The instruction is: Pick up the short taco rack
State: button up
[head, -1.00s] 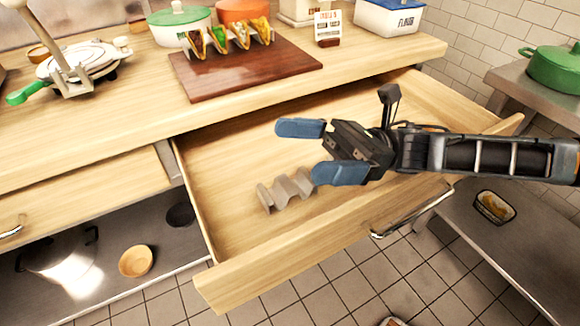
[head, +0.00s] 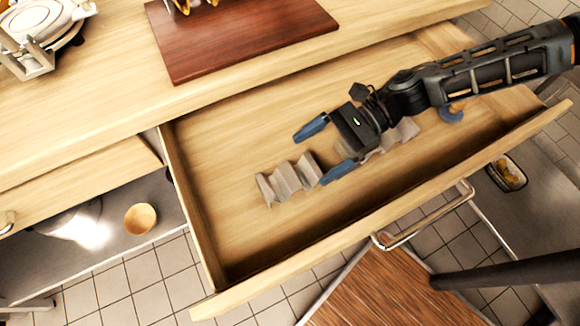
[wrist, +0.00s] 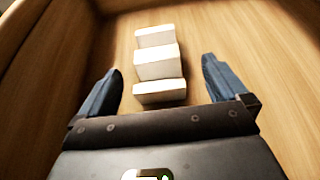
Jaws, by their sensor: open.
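A grey zigzag taco rack (head: 288,180) lies in the open drawer in the head view. It also shows in the wrist view (wrist: 158,66) as a row of pale raised folds, ahead of and between the fingertips. My gripper (head: 325,150) is open above the drawer, fingers pointing left, just right of this rack and apparently empty. In the wrist view my gripper (wrist: 162,73) has its blue fingers spread wide. A second grey zigzag piece (head: 402,133) lies to the right, partly hidden under my gripper. I cannot tell its full length.
The drawer's front wall (head: 340,247) and left wall (head: 191,205) stand around the racks. A dark red board (head: 240,40) lies on the counter behind. A blue round item (head: 451,114) shows partly beside my arm. The drawer's left floor is clear.

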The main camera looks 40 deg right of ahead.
aim_at(290, 176)
jog(key=x, duration=0.3)
jog(key=p+x, duration=0.1)
jog(key=x, duration=0.1)
jog(key=shift+s+a+f, duration=0.2)
jog(key=shift+a, duration=0.2)
jog(key=shift+c, duration=0.2)
jog(key=c, duration=1.2)
jog(key=shift+o, duration=0.2)
